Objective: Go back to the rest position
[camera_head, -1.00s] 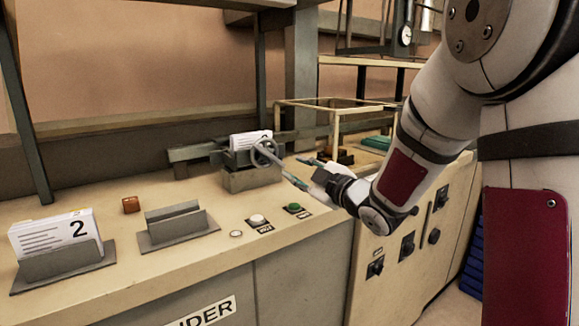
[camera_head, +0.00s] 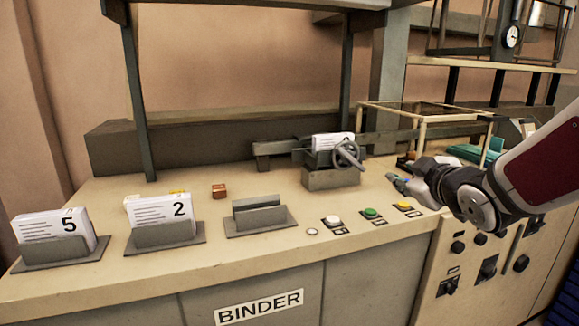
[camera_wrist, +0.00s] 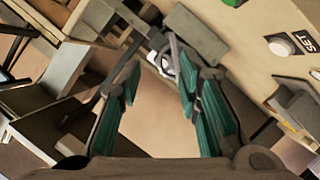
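My gripper (camera_head: 398,184) is in the head view, to the right of the clamp and above the bench top. In the wrist view its two teal fingers (camera_wrist: 158,78) are spread apart with nothing between them, so it is open. The grey clamp (camera_head: 330,179) with a handwheel (camera_head: 347,155) holds a stack of white sheets (camera_head: 331,141). The gripper is apart from the handwheel. The clamp also shows beyond the fingertips in the wrist view, partly hidden by a finger.
The bench holds card stacks marked 5 (camera_head: 56,226) and 2 (camera_head: 160,212) in grey holders, an empty holder (camera_head: 260,216) and a small orange-brown block (camera_head: 219,191). White (camera_head: 332,221), green (camera_head: 371,213) and yellow (camera_head: 403,206) buttons line the front. A glass-topped frame (camera_head: 420,121) stands behind the gripper.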

